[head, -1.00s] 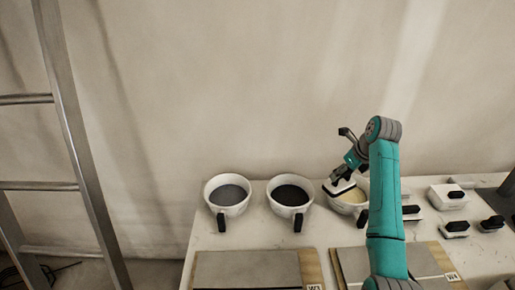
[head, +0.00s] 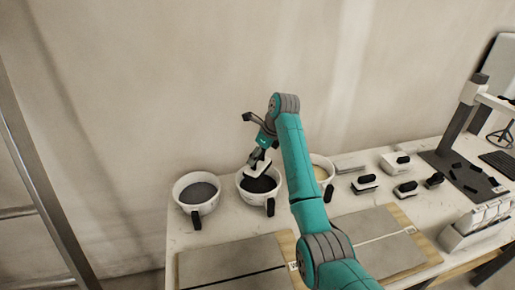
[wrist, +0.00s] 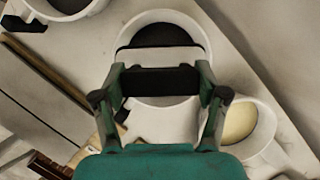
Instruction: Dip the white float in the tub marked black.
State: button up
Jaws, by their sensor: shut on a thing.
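My gripper (head: 263,152) is shut on the dark handle of the white float (head: 257,169). In the wrist view the black handle (wrist: 160,80) lies between the fingers, with the white float plate (wrist: 160,122) beyond it. The float is at the mouth of the middle white tub (head: 243,186), which holds black material (head: 262,184). The float covers part of the black surface (wrist: 160,35). I cannot tell whether the float touches it. No marking on the tub is readable.
A tub with grey material (head: 198,193) stands to the left. A tub with cream material (head: 320,172) stands to the right, partly behind my arm. Tile panels (head: 230,263) lie in front.

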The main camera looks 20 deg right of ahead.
jog(key=shift+d+f, duration=0.1)
jog(key=shift+f, duration=4.85)
jog(key=shift+r, duration=6.05)
